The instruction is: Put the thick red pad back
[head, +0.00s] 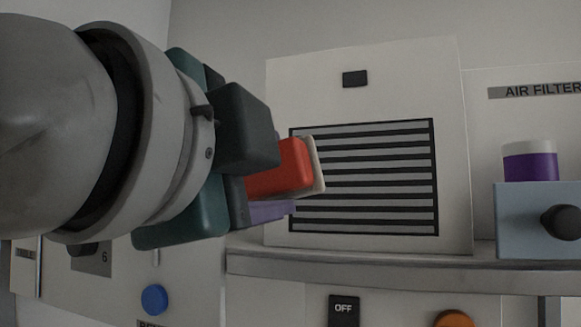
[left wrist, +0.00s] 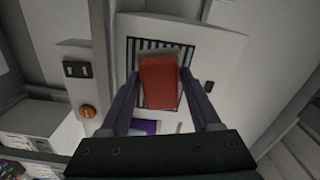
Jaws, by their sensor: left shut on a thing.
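The thick red pad (head: 279,168) shows as a red block with a pale backing along its far edge. My left gripper (head: 268,172) is shut on it and holds it up in front of the striped vent panel (head: 364,178). In the left wrist view the pad (left wrist: 160,84) sits between the two purple fingers of the gripper (left wrist: 158,90), with the black-striped grille behind it. The gripper body hides part of the pad in the head view. I cannot tell whether the pad touches the panel. My right gripper is not in view.
A grey ledge (head: 350,264) runs below the vent panel. To the right is a pale blue box with a black knob (head: 562,222), a purple-and-white container (head: 529,162) above it, and an "AIR FILTER" label (head: 540,91). Below are a blue button (head: 154,299), an OFF switch (head: 343,310) and an orange knob (head: 454,318).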

